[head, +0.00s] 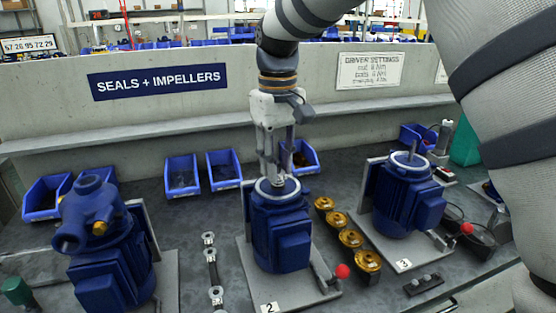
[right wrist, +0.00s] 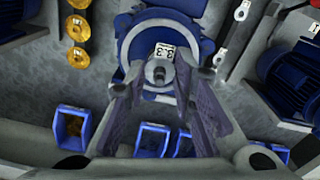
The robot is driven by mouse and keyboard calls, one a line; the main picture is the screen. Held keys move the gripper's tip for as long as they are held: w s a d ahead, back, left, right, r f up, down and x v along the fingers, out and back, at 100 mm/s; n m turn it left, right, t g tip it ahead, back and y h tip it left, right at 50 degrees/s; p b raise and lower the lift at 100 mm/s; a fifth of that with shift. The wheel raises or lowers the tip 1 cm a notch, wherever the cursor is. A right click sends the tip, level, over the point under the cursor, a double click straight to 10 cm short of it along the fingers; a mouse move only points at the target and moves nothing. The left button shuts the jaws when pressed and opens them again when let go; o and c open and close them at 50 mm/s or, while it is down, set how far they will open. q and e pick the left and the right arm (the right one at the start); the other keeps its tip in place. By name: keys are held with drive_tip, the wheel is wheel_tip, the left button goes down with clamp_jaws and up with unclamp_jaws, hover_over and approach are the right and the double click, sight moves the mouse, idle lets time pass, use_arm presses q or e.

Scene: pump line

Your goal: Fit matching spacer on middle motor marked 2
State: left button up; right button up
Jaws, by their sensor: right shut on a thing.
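The middle motor (head: 280,238) is blue and upright on a grey plate with a "2" tag (head: 269,307). My right gripper (head: 275,180) points down over its top; its fingers also show in the right wrist view (right wrist: 160,88). It is shut on a small grey spacer (right wrist: 152,84) with a white tag that seems to read 3.3 (right wrist: 165,50). The dark shaft end (right wrist: 158,72) shows inside the ring, but how far down the spacer sits is hidden. Other small grey spacers (head: 208,239) lie in a row left of the motor. My left gripper is out of view.
Motor 3 (head: 402,195) stands to the right, and a motor with a blue pump casing (head: 97,235) to the left. Brass impellers (head: 351,238) lie between motors 2 and 3. A red-knobbed lever (head: 342,271) stands beside motor 2. Blue bins (head: 183,175) line the back wall.

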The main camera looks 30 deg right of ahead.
drive_tip(key=shift+f, duration=0.1)
idle(0.7)
drive_tip(key=o, duration=2)
wheel_tip(320, 180, up, 9)
idle(0.4)
